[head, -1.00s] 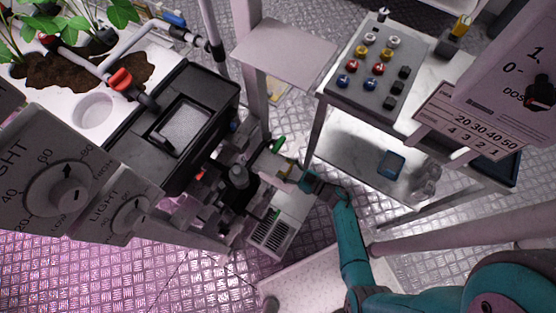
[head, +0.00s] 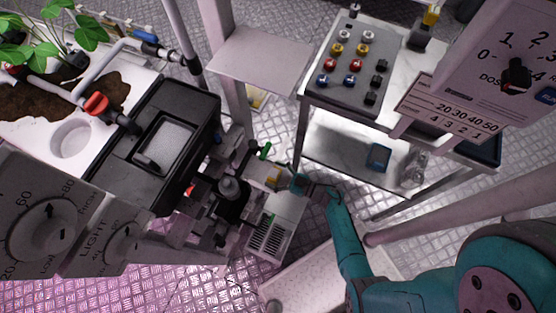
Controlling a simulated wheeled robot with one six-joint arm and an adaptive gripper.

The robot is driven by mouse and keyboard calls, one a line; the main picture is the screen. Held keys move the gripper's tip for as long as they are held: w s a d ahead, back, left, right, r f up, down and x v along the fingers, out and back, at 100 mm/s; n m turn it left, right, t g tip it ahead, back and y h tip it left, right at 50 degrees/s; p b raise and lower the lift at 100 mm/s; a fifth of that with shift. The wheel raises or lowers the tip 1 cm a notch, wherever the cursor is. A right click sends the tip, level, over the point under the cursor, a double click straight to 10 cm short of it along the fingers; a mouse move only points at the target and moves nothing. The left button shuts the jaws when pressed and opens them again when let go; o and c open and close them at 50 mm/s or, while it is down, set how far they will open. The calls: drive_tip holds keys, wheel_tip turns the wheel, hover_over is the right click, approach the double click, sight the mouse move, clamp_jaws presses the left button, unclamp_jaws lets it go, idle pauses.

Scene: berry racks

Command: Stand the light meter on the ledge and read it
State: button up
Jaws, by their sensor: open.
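My teal arm reaches in from the lower right, and my gripper (head: 226,205) is in the dark cluster of parts at the middle. Its fingers are hard to separate from what lies behind them; they appear open, with nothing clearly held. A flat pale ledge (head: 260,62) juts from a post above and beyond my gripper, and its top looks bare. I cannot identify the light meter for certain. A small blue item (head: 378,157) lies on the lower shelf of the right bench, apart from my gripper, but its face is too small to read.
A bench (head: 298,155) at the right carries a grey panel (head: 343,88) of coloured knobs. A dose dial box (head: 510,70) stands at upper right. A black tank (head: 190,105) and planter are at left, with light dials (head: 45,225) below. Patterned floor shows between them.

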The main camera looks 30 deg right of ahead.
drive_tip(key=shift+s+d+r, duration=0.1)
drive_tip(key=shift+r, duration=0.05)
drive_tip(key=v, duration=1.1)
drive_tip(key=shift+s+d, duration=0.2)
drive_tip(key=shift+s, duration=0.1)
drive_tip(key=s+a+r+m+t+h, duration=0.1)
drive_tip(key=s+a+r+t+h, duration=0.1)
drive_tip(key=a+r+h, duration=0.3)
drive_tip(key=s+a+r+m+t+h, duration=0.1)
drive_tip(key=s+a+r+t, duration=0.15)
drive_tip(key=r, duration=0.45)
drive_tip(key=s+r+m+g+h, duration=0.2)
drive_tip(key=s+r, duration=0.5)
drive_tip(key=r, duration=0.3)
drive_tip(key=s+r+m+g+h, duration=0.2)
drive_tip(key=s+r, duration=0.5)
drive_tip(key=r, duration=0.3)
drive_tip(key=shift+d+r+m+g, duration=0.15)
drive_tip(key=shift+d+m+g, duration=0.2)
drive_tip(key=shift+d+m, duration=0.05)
